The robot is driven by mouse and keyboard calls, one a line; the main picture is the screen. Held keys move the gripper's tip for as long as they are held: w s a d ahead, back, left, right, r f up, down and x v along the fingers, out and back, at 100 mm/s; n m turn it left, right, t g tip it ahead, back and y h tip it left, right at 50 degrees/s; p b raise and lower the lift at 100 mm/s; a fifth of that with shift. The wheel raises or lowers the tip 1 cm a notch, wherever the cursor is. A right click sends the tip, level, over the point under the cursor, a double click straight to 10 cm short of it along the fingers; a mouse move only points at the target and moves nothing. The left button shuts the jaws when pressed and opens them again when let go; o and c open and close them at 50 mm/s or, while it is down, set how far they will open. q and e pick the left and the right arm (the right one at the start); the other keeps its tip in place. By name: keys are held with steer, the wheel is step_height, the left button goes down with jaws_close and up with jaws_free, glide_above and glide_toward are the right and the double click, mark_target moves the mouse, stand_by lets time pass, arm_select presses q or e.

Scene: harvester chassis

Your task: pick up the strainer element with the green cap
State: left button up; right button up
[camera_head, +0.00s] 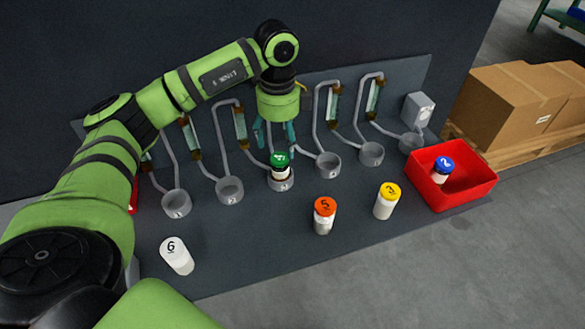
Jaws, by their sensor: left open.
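The strainer element with the green cap (281,161) stands upright in a grey ring-shaped holder (281,184) near the middle of the dark panel. Its cap bears a number and its body is white with a dark band. My left gripper (275,138) points down from above, open, with its teal fingers apart. The fingertips are just above and behind the green cap, one toward each side. I cannot tell whether they touch it. Nothing is between the fingers that I can see. My right gripper is out of view.
Grey holders, including one at left (176,204), line the panel, with bent tubes behind. A red bin (468,188) at right holds a blue-capped element (442,170). Cardboard boxes (515,115) lie beyond.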

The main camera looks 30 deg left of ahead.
mark_target(279, 158)
arm_select(q)
steer(key=shift+s+f, duration=0.4)
steer(key=shift+s, duration=0.05)
step_height(279, 158, down, 2)
steer(key=shift+w+p, duration=0.1)
steer(key=shift+p, duration=0.6)
step_height(279, 158, down, 3)
steer(key=shift+r+p, duration=0.15)
steer(key=shift+p, duration=0.25)
steer(key=shift+f, duration=0.7)
steer(key=shift+w+f, duration=0.1)
steer(key=shift+d, duration=0.1)
steer(key=c, duration=1)
steer(key=shift+c, duration=1.4)
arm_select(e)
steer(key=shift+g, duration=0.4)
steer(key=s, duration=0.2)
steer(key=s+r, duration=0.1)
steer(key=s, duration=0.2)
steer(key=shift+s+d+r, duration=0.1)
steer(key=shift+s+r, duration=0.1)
